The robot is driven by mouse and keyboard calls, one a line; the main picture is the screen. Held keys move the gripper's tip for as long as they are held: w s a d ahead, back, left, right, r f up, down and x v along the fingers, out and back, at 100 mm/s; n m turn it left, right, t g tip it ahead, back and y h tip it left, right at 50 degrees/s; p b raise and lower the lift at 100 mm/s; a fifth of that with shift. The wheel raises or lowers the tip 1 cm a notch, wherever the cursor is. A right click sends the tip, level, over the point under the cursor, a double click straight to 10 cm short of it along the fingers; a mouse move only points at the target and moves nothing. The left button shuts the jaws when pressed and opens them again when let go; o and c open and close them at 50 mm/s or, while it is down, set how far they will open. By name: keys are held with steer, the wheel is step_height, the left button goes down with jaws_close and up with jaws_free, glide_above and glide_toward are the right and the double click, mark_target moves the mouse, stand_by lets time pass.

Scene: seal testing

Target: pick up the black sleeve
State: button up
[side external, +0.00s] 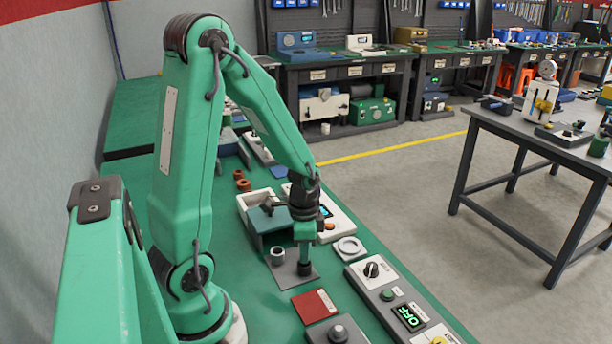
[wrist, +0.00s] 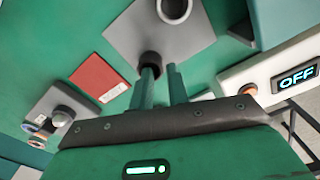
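The black sleeve (side external: 304,268) stands on a grey plate (side external: 283,277) on the green bench, directly under my fingers in the side external view. My gripper (side external: 304,250) points down at it. In the wrist view, my gripper (wrist: 161,72) shows two green fingers with a narrow gap between them. The black sleeve (wrist: 151,57) shows at the tip of the left finger, which covers part of it. The right fingertip is just right of the sleeve. I cannot tell whether either finger touches it or reaches inside it.
A light grey ring (side external: 278,256) stands on the same plate, close by. A teal block (side external: 268,222) is behind.

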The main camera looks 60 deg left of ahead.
steer(key=shift+f, duration=0.9)
steer(key=shift+c, duration=0.5)
jaws_close()
